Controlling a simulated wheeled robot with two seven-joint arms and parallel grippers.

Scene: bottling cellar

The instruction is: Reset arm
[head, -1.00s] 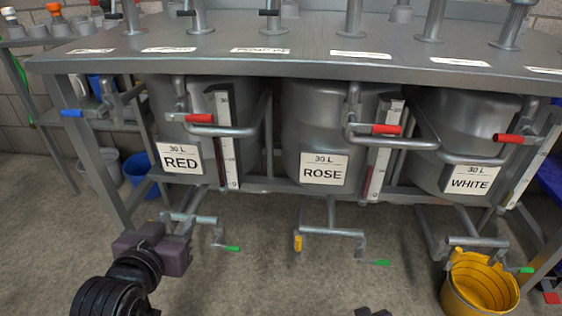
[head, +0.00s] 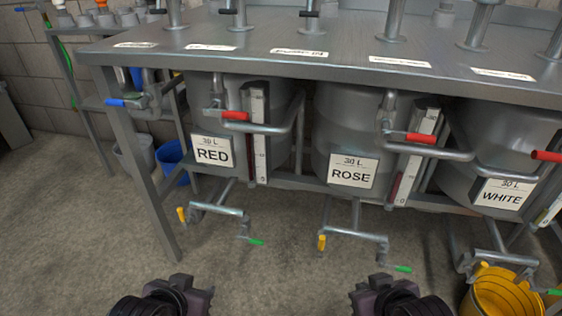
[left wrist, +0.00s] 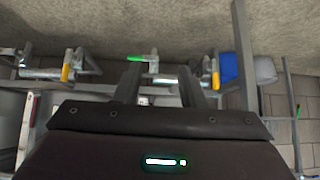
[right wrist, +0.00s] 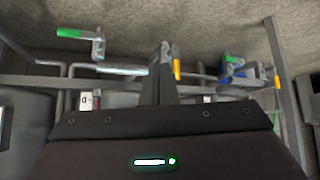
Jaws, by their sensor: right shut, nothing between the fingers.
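My left gripper (head: 185,290) is at the bottom of the head view, left of centre, over the floor and in front of the tank stand. In the left wrist view its two fingers (left wrist: 159,85) are apart with nothing between them. My right gripper (head: 380,290) is at the bottom, right of centre, at about the same height in the picture. In the right wrist view its fingers (right wrist: 161,78) are together and hold nothing. Neither gripper appears to touch anything. Most of both arms lies below the head view's frame.
A steel stand (head: 255,58) carries tanks labelled RED (head: 213,151), ROSE (head: 353,170) and WHITE (head: 502,193). Pipes with coloured valve handles stick out low in front. A yellow bucket (head: 500,298) sits at lower right, a blue bucket (head: 172,158) at left. Floor (head: 70,230) at left is clear.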

